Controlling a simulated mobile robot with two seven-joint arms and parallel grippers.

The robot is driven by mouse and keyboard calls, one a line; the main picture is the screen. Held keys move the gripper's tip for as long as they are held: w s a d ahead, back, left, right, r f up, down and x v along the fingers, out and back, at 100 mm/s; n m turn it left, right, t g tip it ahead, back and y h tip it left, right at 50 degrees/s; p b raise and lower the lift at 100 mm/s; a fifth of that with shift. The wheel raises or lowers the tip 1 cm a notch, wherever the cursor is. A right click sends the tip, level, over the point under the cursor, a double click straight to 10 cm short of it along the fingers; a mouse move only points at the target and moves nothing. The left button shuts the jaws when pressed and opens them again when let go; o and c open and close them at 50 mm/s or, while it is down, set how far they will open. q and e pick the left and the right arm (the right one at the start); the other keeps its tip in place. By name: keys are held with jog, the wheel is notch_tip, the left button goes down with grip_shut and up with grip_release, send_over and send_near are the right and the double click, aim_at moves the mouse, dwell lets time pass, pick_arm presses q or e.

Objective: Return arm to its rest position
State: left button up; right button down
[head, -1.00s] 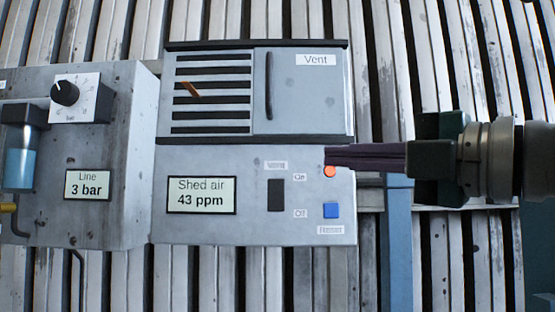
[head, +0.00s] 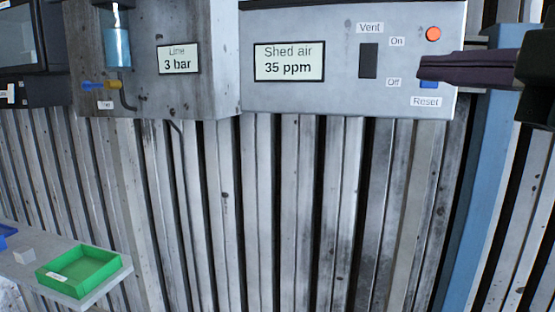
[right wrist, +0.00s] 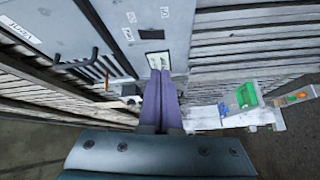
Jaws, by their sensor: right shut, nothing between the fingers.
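My right gripper (head: 422,68) comes in from the right in the head view, shut and empty. Its dark purple fingers lie across the picture in front of the control panel (head: 340,98), below the lit orange lamp (head: 433,33). The fingers hide part of the blue Reset button (head: 429,86); I cannot tell whether they touch it. In the right wrist view the fingers (right wrist: 160,72) are together, pointing toward the panel's display. My left gripper is not in view.
The panel has a black Vent switch (head: 368,60) and a display (head: 289,62) reading 35 ppm. The Line box (head: 210,90) reads 3 bar. A green tray (head: 82,293) sits on a shelf at lower left. A blue post (head: 490,190) stands at right.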

jog(key=s+f+m+g+h, duration=0.35)
jog(key=f+m, duration=0.45)
jog(key=f, duration=0.4)
jog(key=s+d+f+m+g+h, duration=0.25)
jog(key=s+f+m+g, duration=0.65)
jog(key=s+f, duration=0.95)
jog(key=w+a+p+v, duration=0.1)
jog(key=p+v, duration=1.2)
jog(key=v, duration=0.1)
jog(key=shift+w+a+r+m+g+h+p, duration=0.3)
jog(key=shift+w+r+m+g, duration=0.1)
jog(key=shift+r+g, duration=0.1)
